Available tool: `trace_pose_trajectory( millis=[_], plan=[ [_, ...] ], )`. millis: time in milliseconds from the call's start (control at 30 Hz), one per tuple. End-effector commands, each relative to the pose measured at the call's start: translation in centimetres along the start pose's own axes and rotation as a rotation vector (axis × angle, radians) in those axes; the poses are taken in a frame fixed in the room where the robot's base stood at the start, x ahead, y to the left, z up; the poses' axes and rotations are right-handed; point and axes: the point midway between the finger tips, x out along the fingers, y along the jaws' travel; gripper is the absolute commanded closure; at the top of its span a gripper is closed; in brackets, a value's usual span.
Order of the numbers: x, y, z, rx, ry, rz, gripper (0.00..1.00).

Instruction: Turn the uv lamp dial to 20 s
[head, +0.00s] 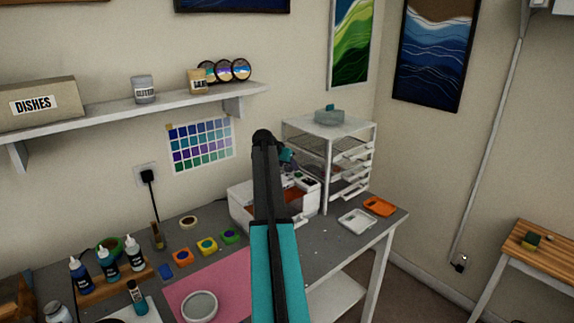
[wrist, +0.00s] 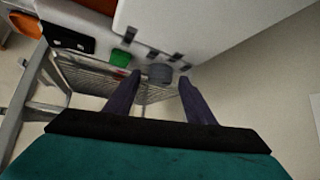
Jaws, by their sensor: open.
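The UV lamp is a white box with an orange window (head: 294,198) on the grey bench in the head view, partly hidden behind my arm. Its grey round dial (wrist: 160,73) shows in the wrist view, with several dark tick labels around it, too small to read. The dial's pointer cannot be made out. My gripper (wrist: 159,79) is open, its two dark fingertips on either side of the dial in the picture. I cannot tell whether they touch it. In the head view my gripper (head: 288,156) is mostly hidden by my arm, above the lamp.
On the lamp's panel, a green button (wrist: 121,58) and a black display (wrist: 68,37) sit left of the dial. A white drawer rack (head: 327,160) stands right of the lamp. A white tray (head: 356,221) and an orange tray (head: 379,206) lie at the bench's right end.

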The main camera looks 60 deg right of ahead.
Motion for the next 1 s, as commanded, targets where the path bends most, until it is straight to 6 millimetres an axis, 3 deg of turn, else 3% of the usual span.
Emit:
trace_pose_trajectory(
  millis=[233,467,1000],
  plan=[
    [0.03,0.05,0.00,0.000,0.000,0.000,0.53],
    [0.03,0.07,-0.03,0.001,0.000,0.000,0.91],
    [0.04,0.26,0.05,-0.050,0.000,-0.054,0.92]
  ],
)
